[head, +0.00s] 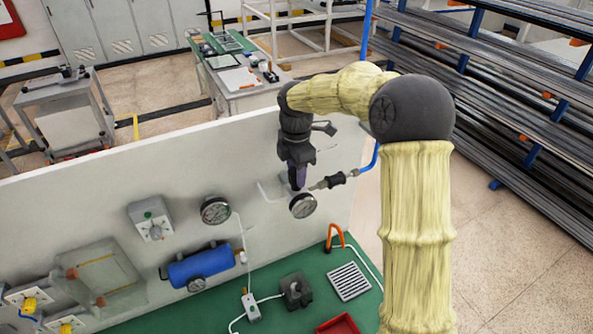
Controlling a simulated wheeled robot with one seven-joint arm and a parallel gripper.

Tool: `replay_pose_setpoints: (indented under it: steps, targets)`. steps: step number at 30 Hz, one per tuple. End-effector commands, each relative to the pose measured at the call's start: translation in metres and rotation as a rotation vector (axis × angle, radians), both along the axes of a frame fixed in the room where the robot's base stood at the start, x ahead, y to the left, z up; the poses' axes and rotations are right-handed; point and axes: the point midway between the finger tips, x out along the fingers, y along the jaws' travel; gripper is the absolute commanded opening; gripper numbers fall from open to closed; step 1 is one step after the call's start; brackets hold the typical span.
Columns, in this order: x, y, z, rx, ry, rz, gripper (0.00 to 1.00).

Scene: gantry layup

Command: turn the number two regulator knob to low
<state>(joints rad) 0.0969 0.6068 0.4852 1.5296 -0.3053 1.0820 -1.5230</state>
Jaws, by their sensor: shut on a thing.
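A dark fitting (337,179) with a blue hose runs off to the right of this gauge. A second round gauge (215,210) sits further left on the panel.
A grey box with a dial (154,229) and a blue cylinder (201,266) are on the white panel (80,190). Yellow knobs (30,304) show at lower left. The green bench top (215,314) holds a black block (296,290), a slotted plate (348,281) and a red tray (338,325).

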Motion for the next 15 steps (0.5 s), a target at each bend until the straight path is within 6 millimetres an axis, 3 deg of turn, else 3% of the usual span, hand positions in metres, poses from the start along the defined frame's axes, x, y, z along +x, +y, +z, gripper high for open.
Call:
replay_pose_setpoints:
  steps: [6, 7, 9, 15]
  targets:
    - [0.0018, 0.0008, 0.0034, 0.001, -0.010, 0.003, 0.15]
    - [0.0019, 0.0007, 0.0034, 0.001, -0.010, 0.003, 0.43]
    - [0.0017, 0.0007, 0.0029, 0.000, -0.009, 0.002, 0.57]
    - [0.0008, 0.0005, 0.0015, 0.000, -0.004, 0.001, 0.59]
